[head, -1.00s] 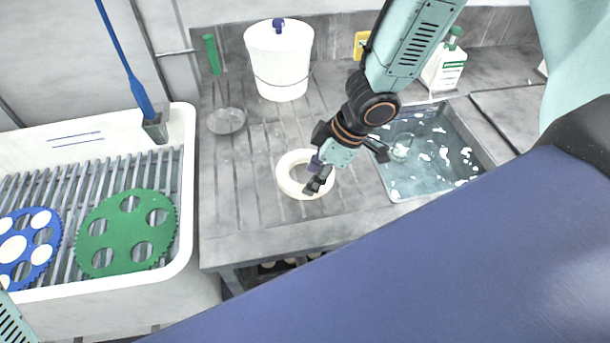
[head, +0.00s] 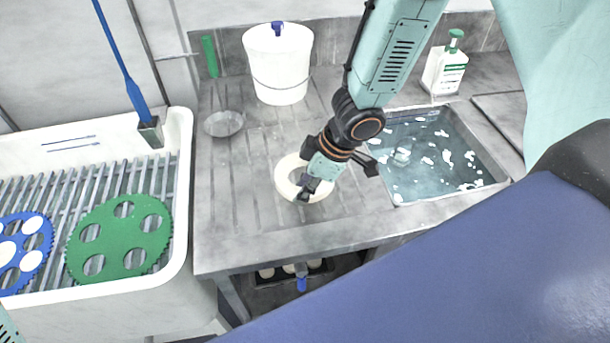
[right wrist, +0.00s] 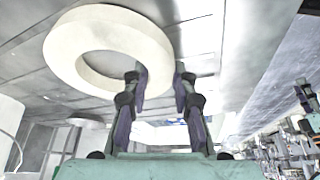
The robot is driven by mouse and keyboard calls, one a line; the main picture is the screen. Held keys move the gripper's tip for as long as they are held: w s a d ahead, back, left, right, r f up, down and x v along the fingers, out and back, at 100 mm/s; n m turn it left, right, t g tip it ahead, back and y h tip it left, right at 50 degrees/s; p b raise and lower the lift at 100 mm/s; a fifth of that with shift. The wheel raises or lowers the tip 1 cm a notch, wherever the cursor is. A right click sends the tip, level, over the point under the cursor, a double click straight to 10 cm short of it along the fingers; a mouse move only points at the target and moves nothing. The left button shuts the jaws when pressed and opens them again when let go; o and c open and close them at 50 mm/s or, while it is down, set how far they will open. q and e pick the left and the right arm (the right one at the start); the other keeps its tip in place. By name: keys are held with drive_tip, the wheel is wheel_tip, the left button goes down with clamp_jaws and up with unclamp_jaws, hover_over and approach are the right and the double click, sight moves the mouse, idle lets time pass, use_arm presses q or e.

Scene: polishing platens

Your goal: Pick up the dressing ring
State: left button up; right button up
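The dressing ring (head: 282,178) is a thick cream-white ring lying flat on the grey ribbed drainboard, left of the sink. In the right wrist view the ring (right wrist: 62,58) fills the upper left. My right gripper (head: 306,190) is over the ring's front right part and hides some of it. In the right wrist view its fingers (right wrist: 159,70) are apart, with the ring's rim near and partly behind the tips. I cannot tell whether they touch it. My left gripper is not in view.
A water-filled sink (head: 425,160) lies to the right. A white soap bottle (head: 444,72) is behind the sink. A slatted basin (head: 180,215) with green and blue discs is left.

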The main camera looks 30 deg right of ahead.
drive_tip(key=shift+w, duration=0.1)
drive_tip(key=c, duration=0.3)
clamp_jaws()
drive_tip(key=shift+r, duration=0.1)
